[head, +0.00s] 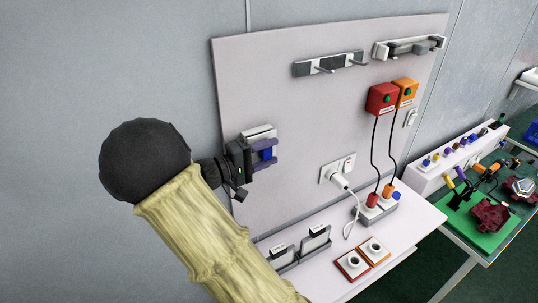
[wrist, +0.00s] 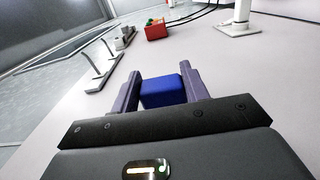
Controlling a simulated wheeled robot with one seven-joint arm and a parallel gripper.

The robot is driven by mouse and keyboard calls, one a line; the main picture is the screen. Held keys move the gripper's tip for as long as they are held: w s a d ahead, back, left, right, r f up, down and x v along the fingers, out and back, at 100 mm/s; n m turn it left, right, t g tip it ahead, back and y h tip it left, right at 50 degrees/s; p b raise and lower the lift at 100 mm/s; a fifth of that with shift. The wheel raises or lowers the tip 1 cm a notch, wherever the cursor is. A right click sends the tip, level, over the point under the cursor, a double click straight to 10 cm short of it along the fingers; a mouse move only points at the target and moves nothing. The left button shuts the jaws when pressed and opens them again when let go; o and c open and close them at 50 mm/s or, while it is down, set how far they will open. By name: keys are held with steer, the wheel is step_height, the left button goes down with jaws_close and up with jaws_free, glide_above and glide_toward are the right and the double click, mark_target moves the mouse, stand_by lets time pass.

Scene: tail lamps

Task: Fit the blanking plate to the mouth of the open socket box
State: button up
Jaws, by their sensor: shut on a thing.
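My gripper (head: 264,152) is at the left side of the upright board, with its purple fingers closed around a blue block-shaped piece (head: 266,154). In the wrist view the blue piece (wrist: 163,91) sits between the two fingers (wrist: 160,88). A pale, box-like thing (head: 258,132) shows just behind and above my gripper, against the board; it may be the socket box or the plate, and I cannot tell which. The plate's face and any open mouth are hidden, so I cannot tell whether they touch.
The board (head: 290,120) carries hook rails (head: 330,64), a red button box (head: 382,98), an orange one (head: 405,92) and a socket with a white plug (head: 337,172). A shelf (head: 405,232) below holds card holders and two framed pieces. A green-topped bench (head: 480,215) stands right.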

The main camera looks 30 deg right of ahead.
steer(key=shift+w, duration=0.4)
stand_by(0.3)
steer(key=o, duration=1.1)
steer(key=shift+a, duration=0.1)
steer(key=shift+a+f+b, duration=0.15)
steer(key=shift+a+b, duration=0.2)
steer(key=shift+a, duration=0.15)
steer(key=a+b, duration=0.2)
steer(key=a, duration=0.3)
steer(key=a+b, duration=0.1)
steer(key=a, duration=0.5)
steer(key=a+b, duration=0.2)
steer(key=a, duration=0.3)
steer(key=shift+s+a+b, duration=0.15)
steer(key=shift+s+b, duration=0.15)
steer(key=shift+s, duration=0.05)
